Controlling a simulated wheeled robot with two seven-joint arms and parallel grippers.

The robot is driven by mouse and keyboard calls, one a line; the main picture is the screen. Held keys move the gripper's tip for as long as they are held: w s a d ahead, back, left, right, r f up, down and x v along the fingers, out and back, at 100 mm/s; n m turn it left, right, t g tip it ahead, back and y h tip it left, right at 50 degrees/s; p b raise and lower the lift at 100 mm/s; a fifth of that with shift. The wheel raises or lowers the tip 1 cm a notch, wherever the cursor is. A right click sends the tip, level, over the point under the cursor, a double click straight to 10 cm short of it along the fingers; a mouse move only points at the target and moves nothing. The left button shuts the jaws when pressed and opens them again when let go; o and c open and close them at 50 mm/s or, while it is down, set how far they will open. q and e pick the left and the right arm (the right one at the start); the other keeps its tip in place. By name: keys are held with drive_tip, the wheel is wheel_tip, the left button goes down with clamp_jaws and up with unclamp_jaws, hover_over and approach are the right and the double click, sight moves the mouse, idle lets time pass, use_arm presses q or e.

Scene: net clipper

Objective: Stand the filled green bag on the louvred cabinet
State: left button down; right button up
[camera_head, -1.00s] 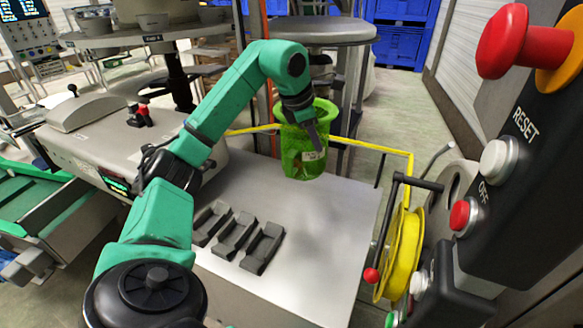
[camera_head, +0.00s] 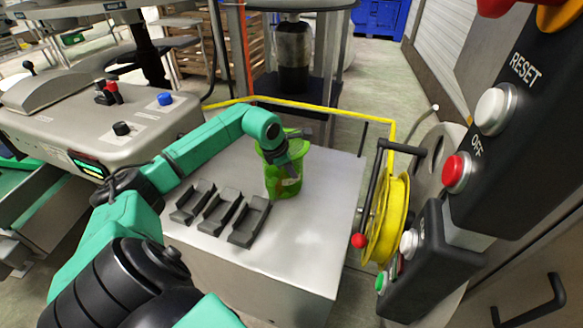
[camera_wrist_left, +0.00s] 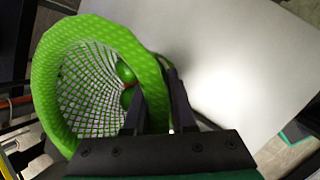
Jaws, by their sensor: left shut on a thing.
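The green bag (camera_head: 283,180) hangs upright over the bare metal top (camera_head: 300,230) of a box-like cabinet, behind the black holders. I cannot tell whether its base touches that top. No louvres show on the visible faces. My left gripper (camera_head: 284,157) is shut on the bag's rim from above. In the left wrist view the bag (camera_wrist_left: 100,35) is open-mouthed, with a pale mesh inside and round green items (camera_wrist_left: 126,82) partly hidden by the fingers (camera_wrist_left: 155,110). My right gripper is out of view.
Several black slotted holders (camera_head: 220,212) sit on the metal top, left of the bag. A yellow reel with a crank (camera_head: 388,222) and a button panel (camera_head: 470,150) stand to the right. A yellow rail (camera_head: 330,112) runs behind. The metal top's front right is clear.

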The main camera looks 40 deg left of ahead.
use_arm(q)
drive_tip(key=c, duration=0.7)
unclamp_jaws()
drive_tip(key=shift+c, duration=0.2)
drive_tip(key=shift+r, duration=0.15)
drive_tip(key=b+v, duration=0.1)
drive_tip(key=v, duration=0.2)
drive_tip(key=b+v, duration=0.1)
drive_tip(key=v, duration=0.2)
drive_tip(key=shift+s+a, duration=0.1)
drive_tip(key=shift+s, duration=0.2)
drive_tip(key=b+v, duration=0.4)
drive_tip(key=v, duration=0.1)
drive_tip(key=shift+r, duration=0.35)
